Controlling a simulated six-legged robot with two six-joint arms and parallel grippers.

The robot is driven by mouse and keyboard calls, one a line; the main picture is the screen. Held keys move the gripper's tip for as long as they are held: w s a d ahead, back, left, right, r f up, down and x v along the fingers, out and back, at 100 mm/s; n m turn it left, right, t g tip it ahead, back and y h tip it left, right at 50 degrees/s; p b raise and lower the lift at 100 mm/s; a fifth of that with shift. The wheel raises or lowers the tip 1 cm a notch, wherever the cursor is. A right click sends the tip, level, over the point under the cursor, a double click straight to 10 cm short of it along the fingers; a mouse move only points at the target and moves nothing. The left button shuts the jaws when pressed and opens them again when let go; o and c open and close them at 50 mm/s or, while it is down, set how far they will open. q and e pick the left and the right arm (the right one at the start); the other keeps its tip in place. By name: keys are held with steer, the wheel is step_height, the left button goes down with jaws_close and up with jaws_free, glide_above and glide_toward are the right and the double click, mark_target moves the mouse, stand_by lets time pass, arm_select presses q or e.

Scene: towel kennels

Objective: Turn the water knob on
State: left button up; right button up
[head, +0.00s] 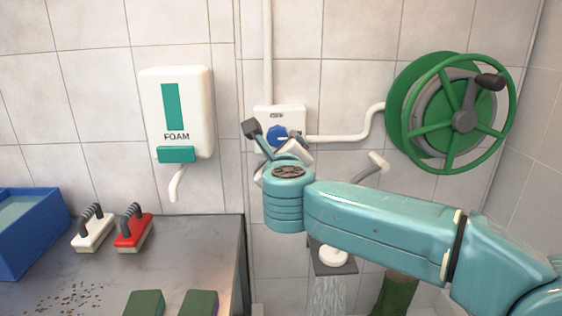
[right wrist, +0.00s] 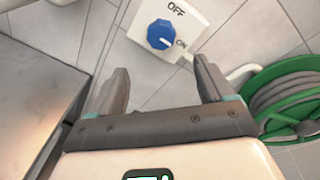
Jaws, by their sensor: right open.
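The water knob (head: 277,133) is blue and sits on a white wall plate (head: 290,113) with pipes joined to it. In the right wrist view, the knob (right wrist: 163,35) shows between OFF above and ON at its lower right. Its white mark is on the lower right side, toward ON. My right gripper (head: 272,138) is in front of the plate, its fingers on either side of the knob in the head view. In the right wrist view, the right gripper (right wrist: 158,80) is open and empty, with the knob beyond its fingertips. My left gripper is out of view.
A green hose reel (head: 405,110) is on the wall at right. A foam dispenser (head: 176,115) hangs at left. Below it, a grey counter (head: 190,255) holds a white brush (head: 93,230), a red brush (head: 134,230) and a blue tub (head: 35,235).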

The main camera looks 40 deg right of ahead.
steer(key=v, duration=0.3)
stand_by(0.5)
